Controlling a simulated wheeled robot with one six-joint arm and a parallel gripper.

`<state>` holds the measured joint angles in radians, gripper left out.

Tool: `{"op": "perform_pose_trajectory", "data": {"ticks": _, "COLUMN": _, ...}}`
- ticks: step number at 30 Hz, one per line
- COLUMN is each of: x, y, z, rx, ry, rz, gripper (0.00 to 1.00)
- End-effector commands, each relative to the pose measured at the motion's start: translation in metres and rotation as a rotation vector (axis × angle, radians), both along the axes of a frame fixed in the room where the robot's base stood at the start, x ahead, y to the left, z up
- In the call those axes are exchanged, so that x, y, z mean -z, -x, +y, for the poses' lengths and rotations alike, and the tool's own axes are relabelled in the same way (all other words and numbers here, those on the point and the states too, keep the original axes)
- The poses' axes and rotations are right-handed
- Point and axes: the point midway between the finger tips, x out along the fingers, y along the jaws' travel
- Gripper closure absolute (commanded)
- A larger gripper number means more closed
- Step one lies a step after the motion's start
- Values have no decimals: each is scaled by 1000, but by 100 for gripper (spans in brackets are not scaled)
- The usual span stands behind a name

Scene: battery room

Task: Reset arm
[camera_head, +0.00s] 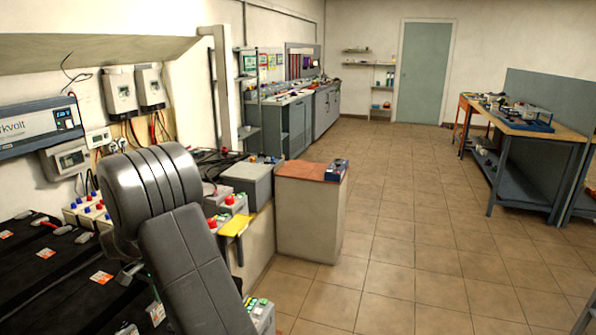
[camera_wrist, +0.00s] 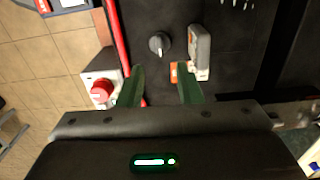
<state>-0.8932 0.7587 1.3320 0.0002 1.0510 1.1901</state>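My gripper (camera_wrist: 158,76) shows in the wrist view with two dark green fingers spread apart. It is open, and I see nothing held between the fingers. Beyond the fingertips is a dark surface with a round black knob (camera_wrist: 159,43) and a grey handle-like part (camera_wrist: 200,48). A red push button (camera_wrist: 101,90) on a white box is just left of the left finger. In the head view my dark grey arm rises in the left foreground, bent, and the gripper itself is hidden or out of frame.
Black battery units (camera_head: 45,275) with orange labels fill the lower left. Wall boxes and an inverter (camera_head: 40,125) hang at left. A workbench (camera_head: 525,130) stands at right. The tiled floor (camera_head: 420,220) between is clear, up to a door (camera_head: 423,75).

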Motion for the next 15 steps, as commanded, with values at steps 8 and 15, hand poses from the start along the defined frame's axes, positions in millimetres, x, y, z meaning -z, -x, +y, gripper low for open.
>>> {"op": "perform_pose_trajectory", "data": {"ticks": 8, "x": 54, "y": 1, "z": -1, "rx": 0, "ry": 3, "rz": 2, "gripper": 68}}
{"op": "perform_pose_trajectory", "data": {"ticks": 15, "x": 79, "y": 0, "z": -1, "rx": 0, "ry": 2, "rz": 2, "gripper": 68}}
